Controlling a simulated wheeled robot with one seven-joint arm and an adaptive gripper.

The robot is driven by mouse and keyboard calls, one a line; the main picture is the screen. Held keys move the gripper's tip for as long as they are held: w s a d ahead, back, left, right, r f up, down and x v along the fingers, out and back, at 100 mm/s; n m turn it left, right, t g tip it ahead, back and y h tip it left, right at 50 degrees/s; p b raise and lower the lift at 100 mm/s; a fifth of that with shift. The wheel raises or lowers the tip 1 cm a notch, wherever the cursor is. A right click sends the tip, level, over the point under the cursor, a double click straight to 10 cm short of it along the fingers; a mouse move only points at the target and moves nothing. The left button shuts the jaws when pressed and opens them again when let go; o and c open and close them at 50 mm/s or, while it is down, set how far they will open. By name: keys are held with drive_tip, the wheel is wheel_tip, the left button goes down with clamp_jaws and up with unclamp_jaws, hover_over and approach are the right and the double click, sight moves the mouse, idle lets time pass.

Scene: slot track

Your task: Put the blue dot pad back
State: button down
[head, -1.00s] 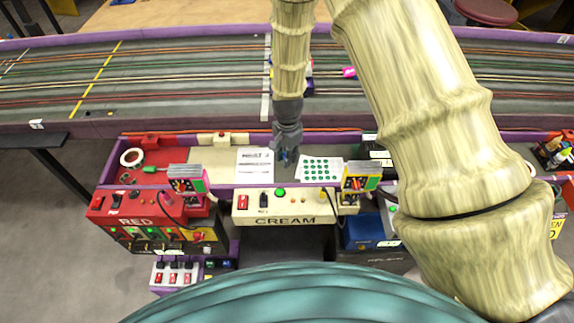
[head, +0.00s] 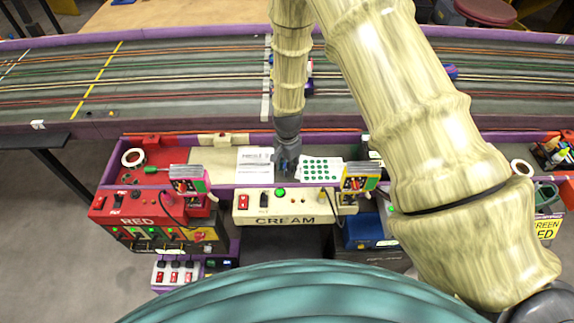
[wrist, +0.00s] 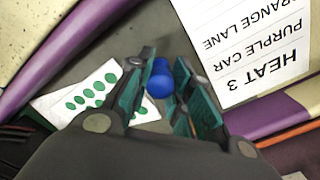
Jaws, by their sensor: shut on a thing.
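The blue dot pad shows in the wrist view as a blue round-ended piece (wrist: 160,78) with a whitish part below it. My gripper (wrist: 158,90) is shut on it, one finger on each side. In the head view my gripper (head: 287,166) points down over the cream station's shelf, between a printed sheet (head: 254,165) and a card of green dots (head: 321,169). In the wrist view the green-dot card (wrist: 85,98) is left of the fingers and the printed sheet (wrist: 250,50) is on the right. How high the pad is above the shelf I cannot tell.
The cream control box (head: 284,206) is in front of the shelf. Small display stands (head: 188,181) flank it. The red station (head: 145,225) is at left, a blue box (head: 362,231) at right. The slot track (head: 180,85) runs behind.

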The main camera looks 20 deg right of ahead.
drive_tip(key=c, duration=1.3)
unclamp_jaws()
drive_tip(key=shift+f, duration=0.1)
drive_tip(key=shift+r+b, duration=1.2)
drive_tip(key=shift+r, duration=4.95)
